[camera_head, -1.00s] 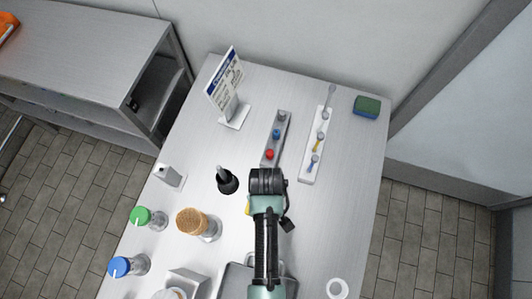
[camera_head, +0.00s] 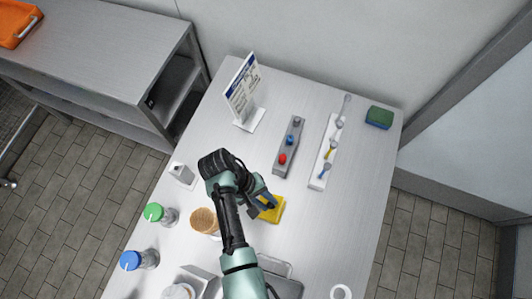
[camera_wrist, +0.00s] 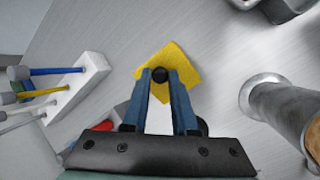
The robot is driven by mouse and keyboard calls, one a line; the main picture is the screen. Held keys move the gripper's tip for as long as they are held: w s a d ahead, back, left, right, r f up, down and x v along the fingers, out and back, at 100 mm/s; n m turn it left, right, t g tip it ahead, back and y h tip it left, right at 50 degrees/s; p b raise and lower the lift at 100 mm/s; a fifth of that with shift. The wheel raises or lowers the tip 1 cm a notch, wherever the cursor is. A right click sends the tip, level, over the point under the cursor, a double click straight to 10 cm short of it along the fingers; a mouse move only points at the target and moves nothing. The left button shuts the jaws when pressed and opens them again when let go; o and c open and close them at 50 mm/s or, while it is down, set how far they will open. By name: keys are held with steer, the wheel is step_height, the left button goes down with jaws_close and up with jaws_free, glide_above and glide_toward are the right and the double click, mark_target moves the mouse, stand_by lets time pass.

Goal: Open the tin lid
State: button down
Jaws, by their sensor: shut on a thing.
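My gripper (camera_wrist: 160,85) has two blue fingers and is shut on a small round black piece (camera_wrist: 160,76) between the fingertips. In the head view my gripper (camera_head: 265,200) points right and down, over the yellow cloth (camera_head: 277,212). The cloth (camera_wrist: 182,62) also shows behind the fingertips in the wrist view. I cannot identify a tin or its lid with certainty. A round container with a tan, cork-like lid (camera_head: 203,220) stands left of my arm, partly hidden. A metal box (camera_head: 195,277) is at the bottom, partly cut off.
Green-capped (camera_head: 154,212) and blue-capped (camera_head: 132,260) jars stand at the left edge. A grey holder (camera_head: 289,150), a white spoon rack (camera_head: 328,155), a sign (camera_head: 243,92) and a sponge (camera_head: 379,117) are farther back. A metal tray (camera_head: 287,286) lies near the bottom. The table's right side is mostly clear.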

steer(key=shift+a, duration=0.2)
stand_by(0.4)
steer(key=c, duration=0.7)
jaws_free()
steer(key=shift+r, duration=0.1)
steer(key=p+v, duration=0.2)
steer(key=v, duration=1.1)
steer(key=shift+a+p, duration=0.15)
steer(key=shift+p, duration=0.25)
steer(key=shift+f, duration=0.2)
